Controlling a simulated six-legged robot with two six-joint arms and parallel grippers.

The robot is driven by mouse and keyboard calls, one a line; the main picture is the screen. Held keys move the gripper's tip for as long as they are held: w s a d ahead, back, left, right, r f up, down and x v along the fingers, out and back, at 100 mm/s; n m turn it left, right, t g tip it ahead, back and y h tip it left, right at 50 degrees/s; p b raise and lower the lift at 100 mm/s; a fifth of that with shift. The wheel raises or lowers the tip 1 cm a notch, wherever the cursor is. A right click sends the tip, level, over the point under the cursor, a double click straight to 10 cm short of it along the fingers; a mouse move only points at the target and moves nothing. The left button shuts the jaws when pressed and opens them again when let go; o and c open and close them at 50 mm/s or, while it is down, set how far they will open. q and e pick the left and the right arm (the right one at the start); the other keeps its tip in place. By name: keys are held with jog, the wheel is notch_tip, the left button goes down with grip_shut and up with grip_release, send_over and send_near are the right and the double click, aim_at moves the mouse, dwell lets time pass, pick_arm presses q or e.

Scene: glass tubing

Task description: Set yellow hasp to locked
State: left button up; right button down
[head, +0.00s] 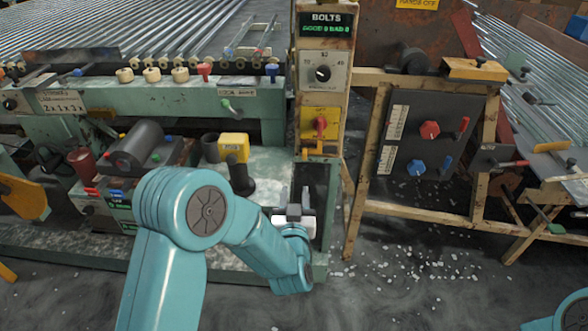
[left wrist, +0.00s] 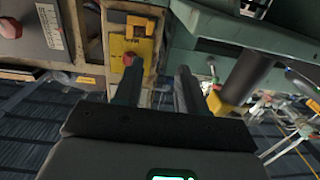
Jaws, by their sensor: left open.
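The yellow hasp (head: 318,148) is on the wooden post, just below a yellow plate (head: 320,122) with a red knob (head: 320,126). In the left wrist view the hasp (left wrist: 140,24) appears at the top, above the red knob, as that view looks turned over. Whether the hasp is locked is too small to tell. My left gripper (head: 294,200) is open, below the hasp in the head view and apart from it. Its two fingers (left wrist: 158,85) point toward the post, with nothing visible between them. My right gripper is out of view.
A dark panel (head: 430,135) with red and blue knobs stands right of the post. A yellow-topped black handle (head: 235,150) stands on the green bench (head: 180,100) at left. A dial plate (head: 323,72) is above the yellow plate. Floor in front is littered with white bits.

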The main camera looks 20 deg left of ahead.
pick_arm(q)
jog(key=d, duration=0.2)
jog(key=b, duration=0.2)
send_near(305, 156)
jog(key=shift+h, duration=0.3)
jog(key=x, duration=0.9)
jog(key=shift+w+a, duration=0.25)
jog(key=shift+a, duration=0.05)
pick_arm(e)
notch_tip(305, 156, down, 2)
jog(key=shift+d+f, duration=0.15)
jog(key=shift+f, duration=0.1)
pick_arm(q)
grip_shut()
